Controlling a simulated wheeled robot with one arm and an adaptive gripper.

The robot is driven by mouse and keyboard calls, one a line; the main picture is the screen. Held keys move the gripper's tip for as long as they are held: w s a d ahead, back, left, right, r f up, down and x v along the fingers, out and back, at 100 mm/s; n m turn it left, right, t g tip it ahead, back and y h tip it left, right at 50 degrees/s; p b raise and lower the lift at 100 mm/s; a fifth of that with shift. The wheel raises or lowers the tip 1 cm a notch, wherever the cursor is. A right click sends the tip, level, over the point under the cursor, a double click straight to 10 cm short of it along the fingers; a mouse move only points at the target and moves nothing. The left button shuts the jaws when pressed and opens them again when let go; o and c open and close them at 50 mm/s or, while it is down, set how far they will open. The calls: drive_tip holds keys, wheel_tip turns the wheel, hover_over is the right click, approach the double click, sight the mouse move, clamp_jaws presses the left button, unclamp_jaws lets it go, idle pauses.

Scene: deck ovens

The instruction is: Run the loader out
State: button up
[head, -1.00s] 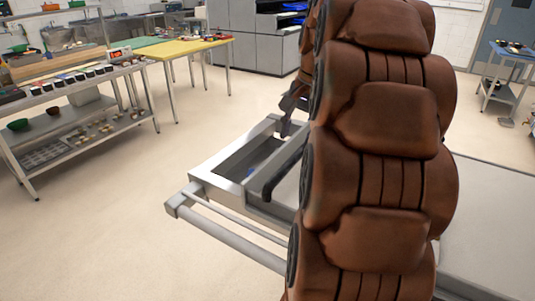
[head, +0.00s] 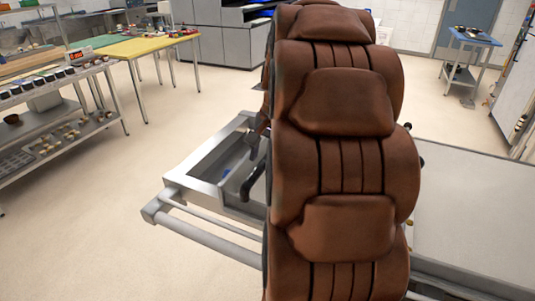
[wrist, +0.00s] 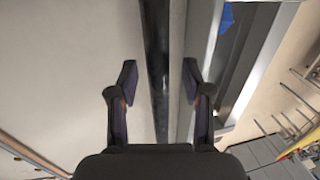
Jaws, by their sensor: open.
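The loader's metal frame (head: 190,182) is at lower centre-left in the head view, with a tube rail (head: 205,238) across its near end. A pale flat bed (head: 475,205) shows to the right of my arm. In the wrist view the black bar (wrist: 157,50) runs lengthwise between the two spread fingers of my gripper (wrist: 159,78). The gripper is open, with a gap on each side of the bar. In the head view most of the gripper is hidden.
A blue item (head: 227,172) lies in the frame's trough. A shelf table (head: 60,130) with small goods and a yellow-topped table (head: 150,46) stand at left. A blue-topped trolley (head: 473,38) is at back right. The floor left of the loader is clear.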

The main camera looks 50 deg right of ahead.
drive_tip(key=shift+f, duration=0.15)
clamp_jaws()
idle(0.4)
drive_tip(key=shift+w+d, duration=0.1)
drive_tip(key=shift+d, duration=0.1)
drive_tip(key=shift+w+a, duration=0.1)
